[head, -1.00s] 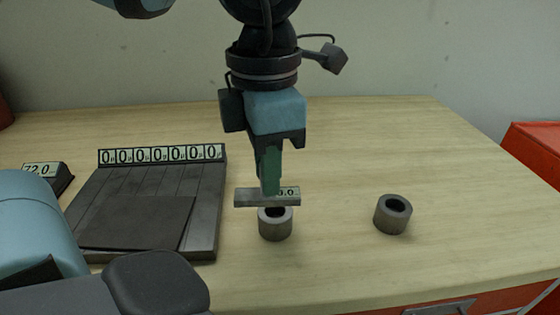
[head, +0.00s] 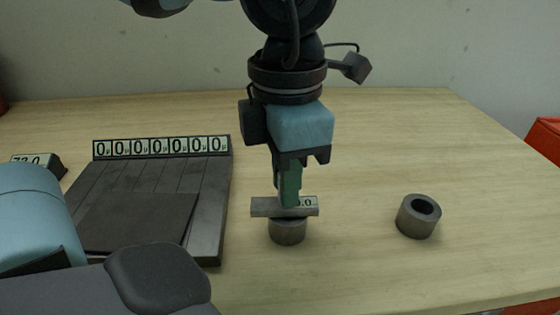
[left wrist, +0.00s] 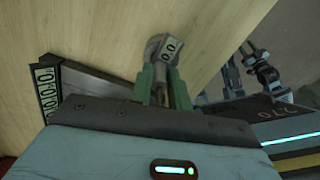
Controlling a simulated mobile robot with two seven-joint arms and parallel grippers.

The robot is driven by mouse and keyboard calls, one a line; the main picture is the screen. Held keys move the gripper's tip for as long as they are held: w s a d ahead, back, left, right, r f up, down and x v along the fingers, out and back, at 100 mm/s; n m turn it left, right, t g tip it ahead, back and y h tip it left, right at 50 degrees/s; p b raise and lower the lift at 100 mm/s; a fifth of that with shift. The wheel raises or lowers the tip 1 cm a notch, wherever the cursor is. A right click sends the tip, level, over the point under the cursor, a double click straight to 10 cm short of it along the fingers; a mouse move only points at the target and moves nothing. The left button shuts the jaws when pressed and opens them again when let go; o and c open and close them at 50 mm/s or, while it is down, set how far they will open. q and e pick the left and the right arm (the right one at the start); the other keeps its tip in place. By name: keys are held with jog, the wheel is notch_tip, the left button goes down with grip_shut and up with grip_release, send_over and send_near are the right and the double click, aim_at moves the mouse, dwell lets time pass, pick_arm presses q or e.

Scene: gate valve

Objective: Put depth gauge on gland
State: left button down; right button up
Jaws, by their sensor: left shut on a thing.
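The depth gauge (head: 264,207) is a grey bar with a small number display, partly hidden by the fingers. It lies level across the top of a short grey hollow cylinder, the gland (head: 287,234), and seems to touch its rim. My left gripper (head: 289,202) points down with its green fingers shut on the gauge's middle. In the left wrist view the gauge (left wrist: 171,48) sits between the fingertips, its display reading about 0.0, with the gland's round rim (left wrist: 152,46) partly showing behind it. My right gripper is not in view.
A second grey hollow cylinder (head: 418,217) stands apart to the right. A dark sloped panel (head: 205,205) with a row of zero displays (head: 160,147) stands left of the gland. A dark block (head: 45,166) with a number label is at far left. The wooden table (head: 370,150) is otherwise clear.

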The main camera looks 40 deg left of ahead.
pick_arm(q)
jog(key=shift+w+d, duration=0.2)
jog(key=shift+d, duration=0.05)
jog(key=shift+f, duration=0.1)
jog(key=c, duration=1.3)
grip_release()
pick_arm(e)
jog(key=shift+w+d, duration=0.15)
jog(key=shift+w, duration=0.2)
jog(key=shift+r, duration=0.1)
pick_arm(q)
jog(key=shift+r, duration=0.4)
notch_tip(320, 180, up, 12)
jog(key=shift+a+f+p, duration=0.1)
jog(key=shift+f+p, duration=0.15)
jog(key=shift+p, duration=0.5)
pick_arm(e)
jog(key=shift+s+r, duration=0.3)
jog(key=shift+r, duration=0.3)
